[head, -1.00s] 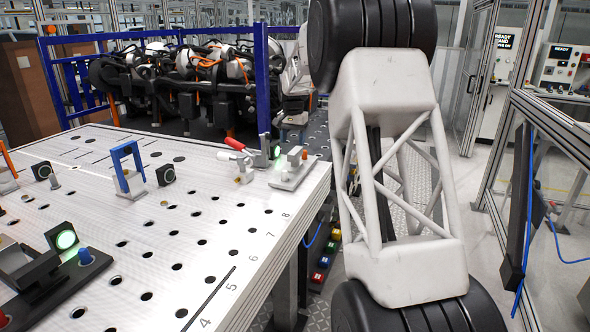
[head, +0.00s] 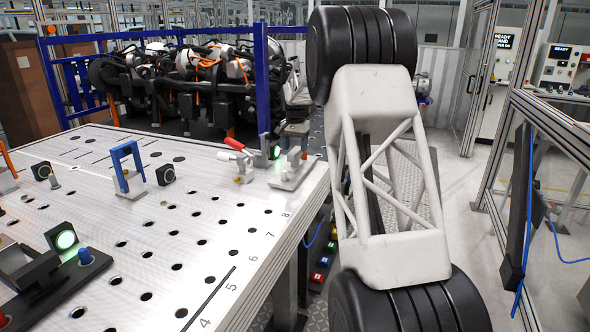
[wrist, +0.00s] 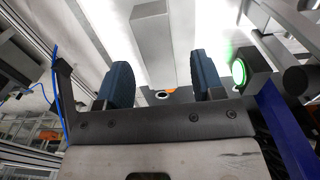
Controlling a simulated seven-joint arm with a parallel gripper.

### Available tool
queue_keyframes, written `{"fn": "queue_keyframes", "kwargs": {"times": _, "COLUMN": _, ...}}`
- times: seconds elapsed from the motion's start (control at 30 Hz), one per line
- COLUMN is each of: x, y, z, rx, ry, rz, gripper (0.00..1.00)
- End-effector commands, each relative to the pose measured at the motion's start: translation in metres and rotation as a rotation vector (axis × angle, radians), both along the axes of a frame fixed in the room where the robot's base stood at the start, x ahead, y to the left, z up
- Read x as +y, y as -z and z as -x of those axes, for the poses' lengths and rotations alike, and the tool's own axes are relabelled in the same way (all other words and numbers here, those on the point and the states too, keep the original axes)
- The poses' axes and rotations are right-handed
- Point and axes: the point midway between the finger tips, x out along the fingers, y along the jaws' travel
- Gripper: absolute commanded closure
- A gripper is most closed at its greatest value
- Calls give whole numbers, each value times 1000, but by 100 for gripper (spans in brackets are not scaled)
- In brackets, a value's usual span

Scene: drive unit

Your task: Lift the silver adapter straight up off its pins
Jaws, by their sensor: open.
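My gripper (wrist: 163,74) shows in the wrist view with its two dark blue finger pads wide apart. I see nothing held between them. Beyond the gap is a dark part with a small orange piece (wrist: 170,90) and pale round spots. My gripper is not visible in the head view.
A perforated metal table (head: 225,235) with fixtures, a red-handled clamp (head: 238,146) and a blue bracket (head: 127,168) fills the left. Behind it, the drive unit (head: 190,75) stands by a blue frame (head: 262,75). A green-lit ring (wrist: 238,72) sits close right of the fingers.

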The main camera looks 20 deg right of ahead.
Motion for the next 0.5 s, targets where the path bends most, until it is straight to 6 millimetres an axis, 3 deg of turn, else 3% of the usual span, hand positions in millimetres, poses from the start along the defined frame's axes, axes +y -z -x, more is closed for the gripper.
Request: {"fn": "queue_keyframes", "kwargs": {"times": 0.5, "x": 0, "y": 8, "z": 0, "rx": 0, "ry": 0, "rz": 0, "gripper": 38}}
